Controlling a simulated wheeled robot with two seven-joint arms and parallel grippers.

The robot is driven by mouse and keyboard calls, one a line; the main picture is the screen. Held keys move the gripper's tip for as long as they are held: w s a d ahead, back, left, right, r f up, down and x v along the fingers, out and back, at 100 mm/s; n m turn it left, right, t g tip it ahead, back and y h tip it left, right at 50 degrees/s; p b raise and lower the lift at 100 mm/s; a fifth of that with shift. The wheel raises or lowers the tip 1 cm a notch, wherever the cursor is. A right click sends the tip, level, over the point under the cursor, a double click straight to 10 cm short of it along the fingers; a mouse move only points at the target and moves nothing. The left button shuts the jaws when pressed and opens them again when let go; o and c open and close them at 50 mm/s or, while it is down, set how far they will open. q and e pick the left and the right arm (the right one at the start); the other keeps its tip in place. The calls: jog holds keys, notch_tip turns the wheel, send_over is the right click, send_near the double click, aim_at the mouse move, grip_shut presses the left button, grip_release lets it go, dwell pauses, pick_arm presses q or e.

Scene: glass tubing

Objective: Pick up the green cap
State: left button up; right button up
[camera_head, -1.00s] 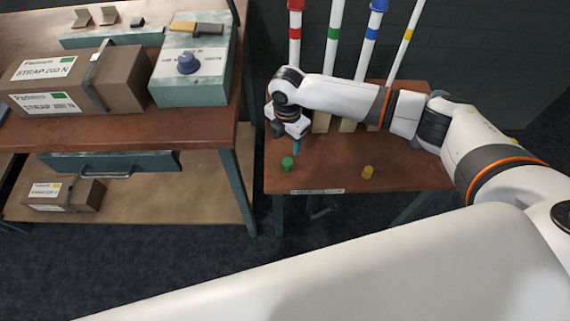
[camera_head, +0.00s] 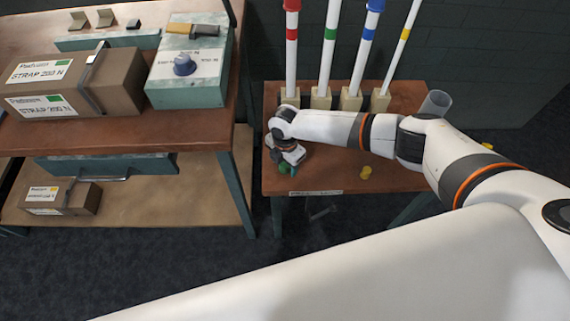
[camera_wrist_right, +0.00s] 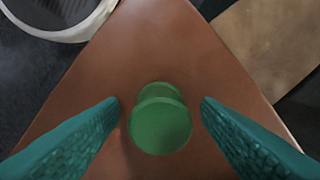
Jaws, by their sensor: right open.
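The green cap (camera_wrist_right: 160,124) stands upright on the brown table, near its front left corner. In the right wrist view it lies between the two teal fingers of my right gripper (camera_wrist_right: 160,115), with a gap on each side. The gripper is open and points down at the cap. In the head view my right gripper (camera_head: 289,166) is over the cap (camera_head: 284,168), which is mostly hidden by it. My left gripper is not in view.
A yellow cap (camera_head: 366,173) stands to the right on the same table (camera_head: 330,180). Several tubes with coloured bands stand in blocks along its back edge, beside a clear cylinder (camera_head: 436,103). A workbench (camera_head: 190,125) with boxes is at left.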

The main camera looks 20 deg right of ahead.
jog(key=c, duration=1)
notch_tip(320, 180, up, 10)
jog(key=shift+r+p, duration=0.1)
jog(key=shift+p, duration=0.3)
jog(key=shift+c, duration=0.2)
